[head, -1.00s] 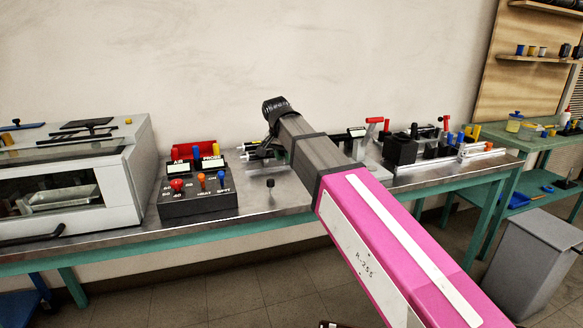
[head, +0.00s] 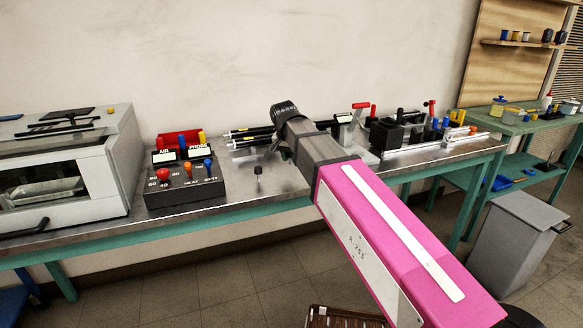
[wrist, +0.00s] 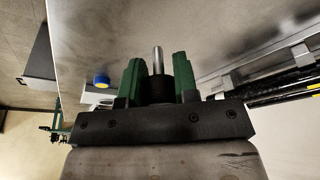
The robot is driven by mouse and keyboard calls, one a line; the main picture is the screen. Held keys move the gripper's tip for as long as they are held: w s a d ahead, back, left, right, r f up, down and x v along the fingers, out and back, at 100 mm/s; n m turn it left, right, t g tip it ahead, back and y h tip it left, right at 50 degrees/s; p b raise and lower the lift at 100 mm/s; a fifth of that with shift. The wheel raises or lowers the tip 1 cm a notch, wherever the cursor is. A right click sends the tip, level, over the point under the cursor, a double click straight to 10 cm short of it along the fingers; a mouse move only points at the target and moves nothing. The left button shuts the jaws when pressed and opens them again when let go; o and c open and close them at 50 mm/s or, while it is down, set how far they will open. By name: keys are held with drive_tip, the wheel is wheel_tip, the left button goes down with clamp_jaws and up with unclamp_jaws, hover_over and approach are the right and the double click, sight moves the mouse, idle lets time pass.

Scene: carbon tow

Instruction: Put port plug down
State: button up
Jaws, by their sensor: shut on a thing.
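In the wrist view, the green fingers of my gripper (wrist: 158,70) are shut on the port plug (wrist: 158,88). It has a dark round body, with a bright metal pin sticking out past it between the fingers. The metal bench top (wrist: 215,30) fills the background beyond the fingers; the gap between plug and bench cannot be judged.
A control box (head: 185,190) with coloured knobs and a white oven (head: 70,160) stand left. Clamps and fixtures (head: 400,130) stand right; a grey bin (head: 510,240) is on the floor.

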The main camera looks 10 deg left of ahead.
sight(292, 175)
drive_tip(key=shift+d+f, duration=0.2)
drive_tip(key=shift+f, duration=1.95)
drive_tip(key=o, duration=0.9)
drive_tip(key=shift+f, duration=0.1)
drive_tip(key=v, duration=1.2)
